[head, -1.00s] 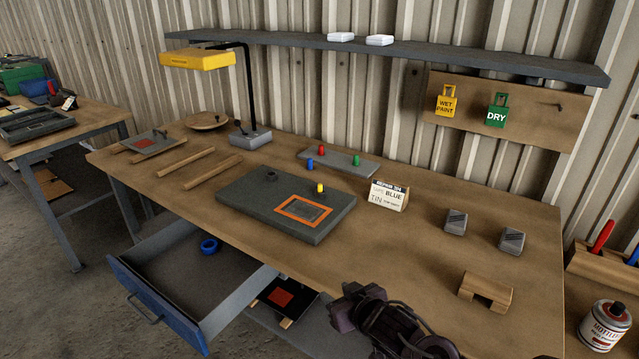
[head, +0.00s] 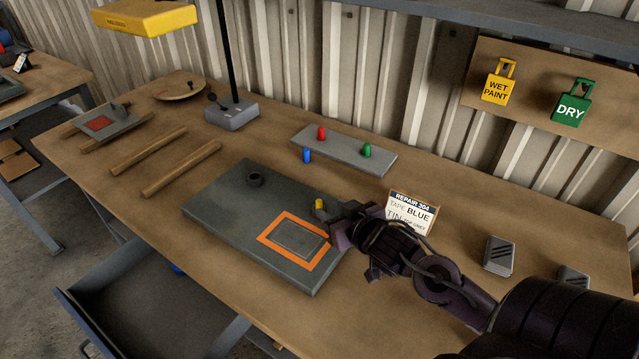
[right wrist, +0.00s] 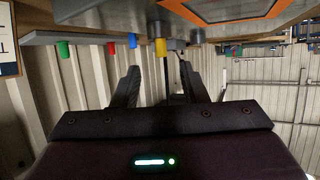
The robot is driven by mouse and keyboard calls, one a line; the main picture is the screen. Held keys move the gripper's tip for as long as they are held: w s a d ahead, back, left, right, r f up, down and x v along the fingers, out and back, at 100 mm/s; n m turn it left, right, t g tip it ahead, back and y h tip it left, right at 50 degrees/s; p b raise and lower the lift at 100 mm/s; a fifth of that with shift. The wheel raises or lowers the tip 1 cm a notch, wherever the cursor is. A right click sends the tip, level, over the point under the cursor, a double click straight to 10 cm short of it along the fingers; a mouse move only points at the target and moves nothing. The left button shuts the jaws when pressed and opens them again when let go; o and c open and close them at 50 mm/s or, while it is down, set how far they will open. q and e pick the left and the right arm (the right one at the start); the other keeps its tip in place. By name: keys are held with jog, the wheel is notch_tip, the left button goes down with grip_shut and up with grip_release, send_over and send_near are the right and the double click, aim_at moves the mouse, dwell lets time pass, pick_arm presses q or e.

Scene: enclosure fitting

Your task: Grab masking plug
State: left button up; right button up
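The yellow masking plug (head: 319,204) stands at the right back edge of the grey panel (head: 225,215). It also shows in the right wrist view (right wrist: 161,47), where the picture is upside down, just beyond and between the fingertips. My right gripper (head: 330,212) is at the plug's right side in the head view; the right wrist view shows its two fingers (right wrist: 160,78) spread apart with nothing between them. Red (head: 322,133), blue (head: 307,155) and green (head: 367,150) plugs stand at a grey tray (head: 340,158) behind. My left gripper is not in view.
An orange-framed rectangle (head: 264,238) and a dark ring (head: 255,180) are on the panel. A repair card (head: 410,212) stands close behind my right wrist. A lamp base (head: 232,115), wooden strips (head: 150,150) and grey blocks (head: 499,255) are on the bench. A drawer (head: 150,310) is open below.

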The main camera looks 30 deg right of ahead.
aim_at(321, 204)
jog(key=shift+w, duration=0.35)
jog(key=shift+w+a+f, duration=0.1)
jog(key=shift+w+f, duration=0.05)
jog(key=shift+w, duration=0.3)
jog(key=shift+f+p+x, duration=0.2)
jog(key=shift+p+x, duration=0.25)
jog(key=shift+x, duration=2.3)
jog(key=shift+s, duration=0.15)
grip_shut()
